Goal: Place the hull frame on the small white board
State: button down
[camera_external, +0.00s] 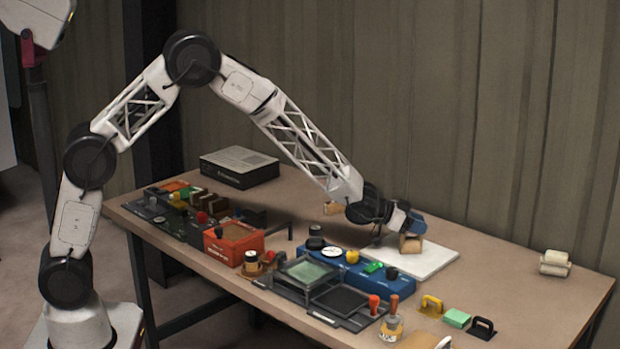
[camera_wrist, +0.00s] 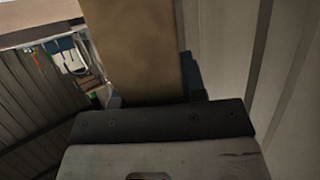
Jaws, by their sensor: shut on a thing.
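My gripper (camera_external: 409,226) is at the far end of my arm, pointing right, with its blue fingers shut on a tan wooden block-like piece, which I take to be the hull frame (camera_external: 411,244). In the wrist view the frame (camera_wrist: 135,48) fills the middle as a broad brown face between my finger pads. The small white board (camera_external: 432,262) lies flat on the table. The held frame is over or at the board's back part. I cannot tell whether it touches the board. My gripper hides part of the frame.
A blue case (camera_external: 370,278) with knobs and a dial stands left of the board. A cream roll-like object (camera_external: 555,262) lies at the right. Several tools and trays crowd the front and left.

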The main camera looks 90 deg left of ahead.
jog(key=c, duration=0.7)
grip_release()
jog(key=shift+f, duration=0.1)
jog(key=v, duration=1.2)
jog(key=shift+d+r, duration=0.1)
jog(key=shift+r, duration=0.2)
dwell(0.5)
